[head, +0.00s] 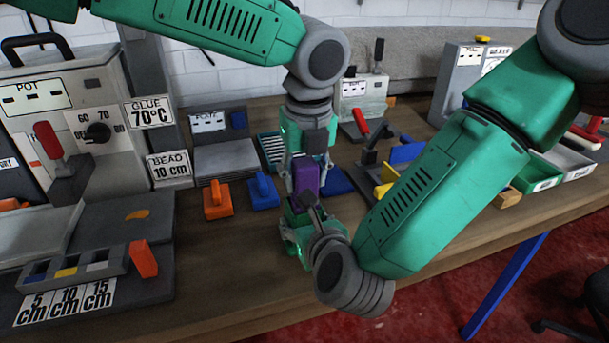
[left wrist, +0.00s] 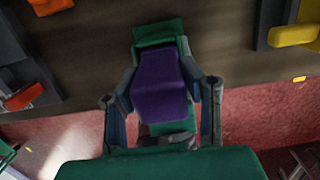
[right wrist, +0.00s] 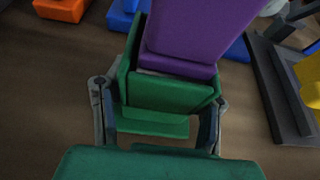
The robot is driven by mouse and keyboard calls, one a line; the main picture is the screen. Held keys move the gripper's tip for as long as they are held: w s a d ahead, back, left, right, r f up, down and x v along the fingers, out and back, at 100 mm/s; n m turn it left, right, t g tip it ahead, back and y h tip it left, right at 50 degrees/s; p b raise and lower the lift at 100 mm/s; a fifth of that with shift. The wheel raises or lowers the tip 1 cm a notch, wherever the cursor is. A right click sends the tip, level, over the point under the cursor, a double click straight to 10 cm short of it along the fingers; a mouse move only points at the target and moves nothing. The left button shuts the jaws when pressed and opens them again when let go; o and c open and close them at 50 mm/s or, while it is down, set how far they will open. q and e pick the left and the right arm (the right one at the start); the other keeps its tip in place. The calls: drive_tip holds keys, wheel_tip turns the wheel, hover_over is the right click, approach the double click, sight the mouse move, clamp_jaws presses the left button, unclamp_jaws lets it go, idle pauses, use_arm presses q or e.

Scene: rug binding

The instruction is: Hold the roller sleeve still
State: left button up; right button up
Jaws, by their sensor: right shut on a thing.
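A purple block-like piece (head: 307,178) stands upright between my two grippers; I cannot tell whether it is the roller sleeve. My left gripper (head: 305,190) comes down from above with its fingers on both sides of the purple piece (left wrist: 162,85). Whether those fingers press on it is unclear. My right gripper (head: 300,228) is lower, near the table's front edge, shut on a green piece (right wrist: 170,95) just below the purple piece (right wrist: 195,35). The green piece and the purple piece overlap in the right wrist view. No plainly round sleeve shows.
Orange (head: 217,199) and blue (head: 263,191) handled blocks stand left of the grippers on the wooden table (head: 235,265). A glue machine (head: 80,120) fills the left side. A green bin (head: 537,172) sits at the right.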

sight(308, 160)
use_arm(q)
drive_tip(key=shift+d, duration=0.1)
drive_tip(key=c, duration=0.5)
use_arm(e)
drive_tip(key=shift+s+a, duration=0.15)
use_arm(q)
drive_tip(key=shift+r, duration=0.1)
drive_tip(key=shift+w+d+r, duration=0.1)
drive_tip(key=shift+d+r, duration=0.05)
drive_tip(key=shift+r, duration=1.95)
use_arm(e)
drive_tip(key=shift+f, duration=0.1)
use_arm(q)
drive_tip(key=shift+r, duration=2.1)
use_arm(e)
drive_tip(key=o, duration=1.4)
drive_tip(key=shift+o, duration=0.2)
